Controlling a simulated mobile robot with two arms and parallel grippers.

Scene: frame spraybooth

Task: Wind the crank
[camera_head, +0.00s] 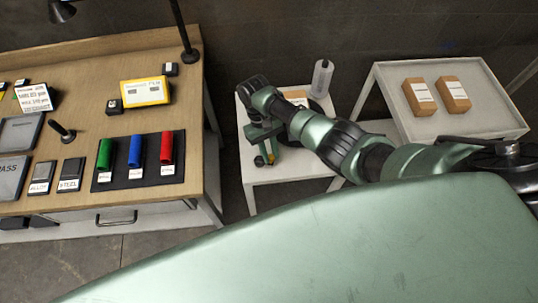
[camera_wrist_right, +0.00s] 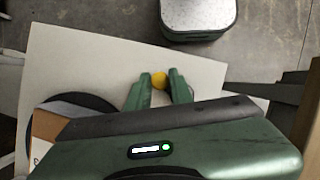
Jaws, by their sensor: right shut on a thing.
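My right gripper (camera_head: 262,152) is over the small white table (camera_head: 290,168), with its arm reaching in from the right. In the right wrist view, my right gripper (camera_wrist_right: 160,88) is shut on a round yellow knob (camera_wrist_right: 160,80) held between its green fingertips. My left gripper is not in view.
A clear bottle (camera_head: 322,78) and a partly hidden brown box (camera_head: 295,95) stand behind my right arm. A dark disc (camera_wrist_right: 75,104) lies beside the box. A wooden bench (camera_head: 60,205) is at left. Another white table (camera_head: 455,122) at right holds two brown boxes.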

